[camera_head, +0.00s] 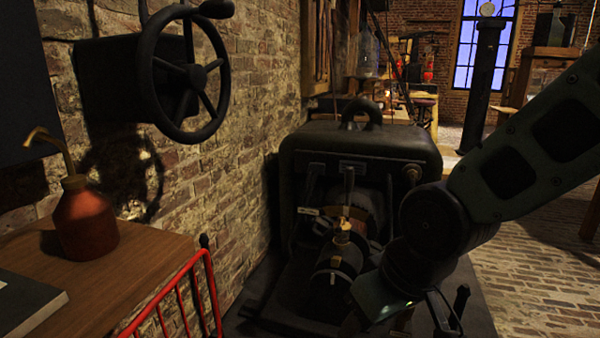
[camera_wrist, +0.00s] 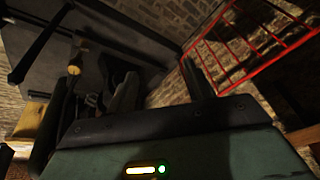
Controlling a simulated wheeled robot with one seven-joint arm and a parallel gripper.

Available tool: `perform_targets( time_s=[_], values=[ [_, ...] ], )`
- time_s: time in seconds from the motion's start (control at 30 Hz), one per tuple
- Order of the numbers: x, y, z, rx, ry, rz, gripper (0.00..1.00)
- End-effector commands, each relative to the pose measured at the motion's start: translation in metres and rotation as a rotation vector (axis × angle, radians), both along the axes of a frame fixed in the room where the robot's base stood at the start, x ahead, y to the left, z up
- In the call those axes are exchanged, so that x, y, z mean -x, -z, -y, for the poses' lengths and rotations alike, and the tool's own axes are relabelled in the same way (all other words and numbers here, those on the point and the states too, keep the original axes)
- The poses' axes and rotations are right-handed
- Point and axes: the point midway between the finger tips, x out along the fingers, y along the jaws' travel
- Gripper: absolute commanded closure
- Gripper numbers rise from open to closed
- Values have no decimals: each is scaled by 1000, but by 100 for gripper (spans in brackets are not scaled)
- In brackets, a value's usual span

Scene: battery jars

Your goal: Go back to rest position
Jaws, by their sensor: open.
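My arm reaches in from the right in the head view and bends down in front of a dark machine (camera_head: 365,143). My gripper shows in the wrist view (camera_wrist: 160,88), with its two dark fingers apart and nothing visible between them. In the head view the fingertips are hard to make out in the dark at the bottom. A black cylinder with a brass top (camera_head: 335,268) sits at the machine's front, left of my gripper and apart from it.
A red metal rail (camera_head: 180,298) stands at lower left, beside a wooden table (camera_head: 125,262) bearing a copper oil can (camera_head: 84,218) and a dark book (camera_head: 25,305). A black handwheel (camera_head: 185,72) juts from the brick wall. Open brick floor (camera_head: 535,270) lies at right.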

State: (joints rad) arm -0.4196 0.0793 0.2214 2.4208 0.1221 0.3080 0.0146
Motion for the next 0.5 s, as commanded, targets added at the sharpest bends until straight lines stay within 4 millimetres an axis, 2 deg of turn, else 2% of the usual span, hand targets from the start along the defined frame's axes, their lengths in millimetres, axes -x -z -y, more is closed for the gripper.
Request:
perform_targets(
  time_s=[0.03, 0.1, 0.27, 0.3, 0.5],
  values=[
    [25, -2, 6, 33, -34, -39, 47],
    [56, -3, 16, 83, -76, -94, 47],
    [117, -5, 43, 203, -157, -201, 47],
    [125, -13, 47, 222, -167, -218, 47],
    [121, -59, 45, 214, -162, -215, 47]
  ],
)
